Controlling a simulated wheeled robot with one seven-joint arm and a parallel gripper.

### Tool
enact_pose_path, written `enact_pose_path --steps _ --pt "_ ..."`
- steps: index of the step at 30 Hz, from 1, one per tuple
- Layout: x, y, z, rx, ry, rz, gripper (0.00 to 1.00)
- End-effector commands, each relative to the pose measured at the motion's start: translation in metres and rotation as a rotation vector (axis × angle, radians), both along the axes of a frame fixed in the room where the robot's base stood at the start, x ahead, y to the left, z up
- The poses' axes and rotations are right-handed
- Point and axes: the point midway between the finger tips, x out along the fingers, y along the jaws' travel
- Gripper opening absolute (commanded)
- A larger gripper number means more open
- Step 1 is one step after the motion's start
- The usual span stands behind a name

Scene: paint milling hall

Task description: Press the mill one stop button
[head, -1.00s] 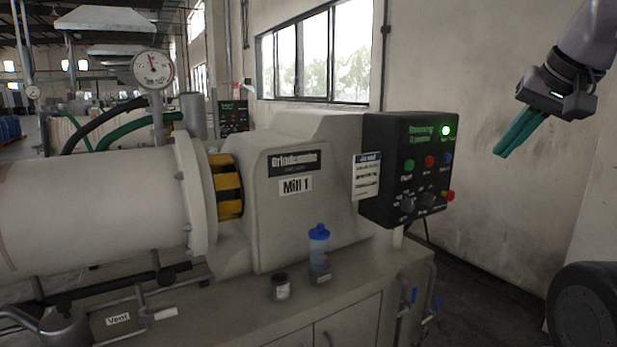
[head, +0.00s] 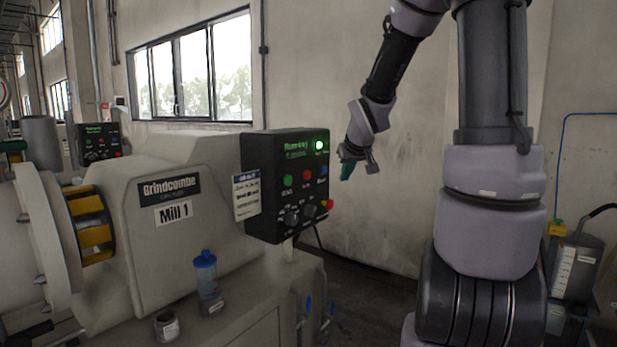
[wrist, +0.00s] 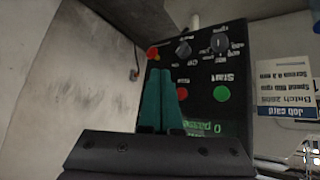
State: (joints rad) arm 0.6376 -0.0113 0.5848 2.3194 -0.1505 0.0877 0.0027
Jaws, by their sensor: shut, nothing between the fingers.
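The Mill 1 control box (head: 262,205) is black and hangs at the right end of the mill. Its face has a green button (head: 288,181), a red button (head: 307,174) and a blue button (head: 322,169) in a row. A lit green lamp (head: 319,145) sits above them beside "Running". My gripper (head: 347,172) is right of the box, its teal fingers shut and empty. In the wrist view, the face appears upside down; the fingertips (wrist: 160,72) overlap it just left of the red button (wrist: 182,93). The green button, marked Start (wrist: 221,93), is farther right. The blue button is hidden there.
Two dark knobs (head: 300,214) and a red knob on yellow (head: 327,204) are low on the box. A job card (head: 246,195) hangs at its left. A blue-capped bottle (head: 206,275) and a small jar (head: 166,327) stand on the mill base. A wall is behind.

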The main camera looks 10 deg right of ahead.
Motion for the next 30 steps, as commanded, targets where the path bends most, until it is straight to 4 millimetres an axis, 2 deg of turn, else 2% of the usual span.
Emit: enact_pose_path --steps 1,3,10,15,30 --pt "0.014 -0.006 -0.011 0.011 -0.012 0.02 0.0" --pt "0.031 -0.009 -0.02 0.025 -0.044 0.054 0.0" --pt "0.069 -0.015 -0.031 0.073 -0.149 0.125 0.0" --pt "0.078 -0.016 -0.03 0.087 -0.187 0.145 0.0" --pt "0.084 -0.012 -0.03 0.088 -0.191 0.148 0.0"
